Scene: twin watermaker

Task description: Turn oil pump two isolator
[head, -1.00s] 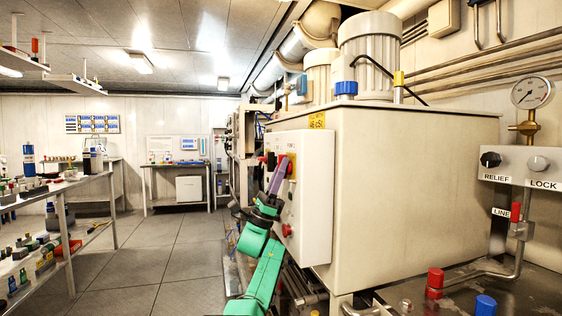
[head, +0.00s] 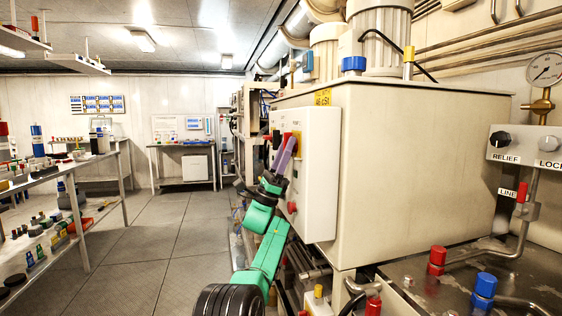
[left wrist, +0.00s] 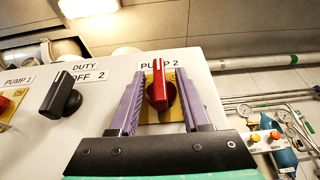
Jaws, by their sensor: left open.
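The pump 2 isolator (left wrist: 158,92) is a red rotary handle on a yellow plate, under a "PUMP 2" label. It is on the white control panel (head: 322,180), which is fixed to the large cream tank in the head view. My left gripper (left wrist: 160,76) is open, with one purple finger on each side of the red handle. I cannot tell whether either finger touches it. In the head view my left gripper (head: 285,155) is at the panel's face and hides most of the handle. The right gripper does not show.
A black duty selector (left wrist: 62,92) is left of the isolator, and a red pump 1 handle (left wrist: 10,100) is at the far left. A red button (head: 292,207) is low on the panel. Benches with parts (head: 70,175) stand left; the floor between is clear.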

